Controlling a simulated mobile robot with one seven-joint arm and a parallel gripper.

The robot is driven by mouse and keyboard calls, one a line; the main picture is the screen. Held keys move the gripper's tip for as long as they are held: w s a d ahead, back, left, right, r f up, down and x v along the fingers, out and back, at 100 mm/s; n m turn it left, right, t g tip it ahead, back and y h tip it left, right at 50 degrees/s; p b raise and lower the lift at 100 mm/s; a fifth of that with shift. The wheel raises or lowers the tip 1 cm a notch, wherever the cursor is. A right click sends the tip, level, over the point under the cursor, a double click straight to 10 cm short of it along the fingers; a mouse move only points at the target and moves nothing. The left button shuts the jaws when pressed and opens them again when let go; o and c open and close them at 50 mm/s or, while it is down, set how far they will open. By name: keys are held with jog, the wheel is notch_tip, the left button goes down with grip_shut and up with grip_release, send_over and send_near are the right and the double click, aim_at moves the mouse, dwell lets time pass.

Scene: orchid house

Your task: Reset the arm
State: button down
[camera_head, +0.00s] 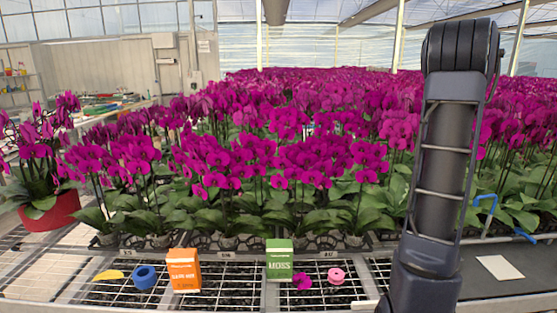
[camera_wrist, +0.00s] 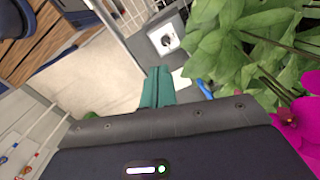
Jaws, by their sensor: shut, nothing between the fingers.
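My arm (camera_head: 440,160) stands upright at the right of the head view, in front of the orchids. My gripper's end is not visible in that view. In the wrist view my gripper (camera_wrist: 157,75) shows as teal fingers close together, shut and empty. The fingers point toward a pale floor area and a grey-and-white fixture (camera_wrist: 165,38), touching nothing that I can see.
A metal mesh bench (camera_head: 230,296) holds a yellow piece (camera_head: 108,275), blue ring (camera_head: 145,277), orange box (camera_head: 184,270), green moss box (camera_head: 279,260), magenta flower (camera_head: 302,281) and pink spool (camera_head: 336,276). Dense orchids (camera_head: 300,150) fill the back. A white card (camera_head: 500,267) lies right.

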jog(key=s+a+r+n+t, duration=0.1)
jog(key=s+a+n, duration=0.2)
jog(key=a, duration=0.4)
jog(key=s+a+r+n, duration=0.1)
jog(key=s+a+n, duration=0.15)
jog(key=a, duration=0.35)
jog(key=s+a+f+n+t, duration=0.1)
jog(key=s+a+f+n, duration=0.1)
jog(key=s+a+n, duration=0.6)
jog(key=s+a+f+n+t, duration=0.2)
jog(key=s+a+f+n, duration=0.1)
jog(key=s+a+n, duration=0.5)
jog(key=s+a, duration=0.3)
jog(key=a, duration=0.4)
jog(key=shift+s+a+f, duration=0.25)
jog(key=shift+s, duration=0.05)
